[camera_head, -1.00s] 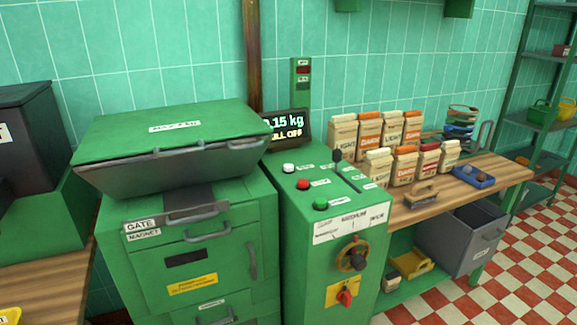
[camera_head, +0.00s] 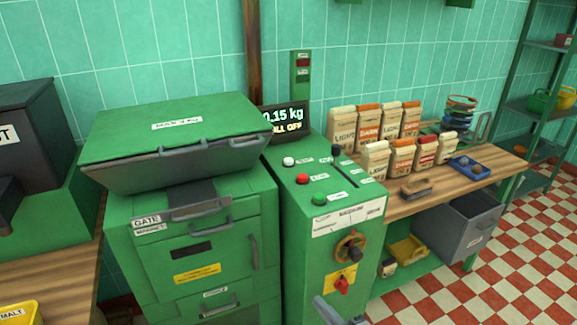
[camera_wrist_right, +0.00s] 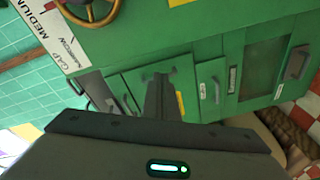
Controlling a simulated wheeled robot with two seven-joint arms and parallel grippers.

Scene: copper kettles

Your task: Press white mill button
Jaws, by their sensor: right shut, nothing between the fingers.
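The white mill button (camera_head: 288,161) sits at the back of the green control box's sloping top, in the head view. The red button (camera_head: 302,178) and the green button (camera_head: 319,198) are in front of it. My right gripper (camera_head: 328,308) shows as a grey piece at the bottom edge, low in front of the control box and well apart from the white button. In the right wrist view its fingers (camera_wrist_right: 158,98) are shut and empty, with the green cabinet front behind them. The white button is not seen in that view. My left gripper is not in view.
The display (camera_head: 284,118) behind the box reads 0.15 kg and a line ending in "OFF". The lidded hopper (camera_head: 175,140) stands left of the buttons. A wooden bench (camera_head: 440,187) with several paper bags is at right. A handwheel (camera_head: 350,246) sticks out from the box front.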

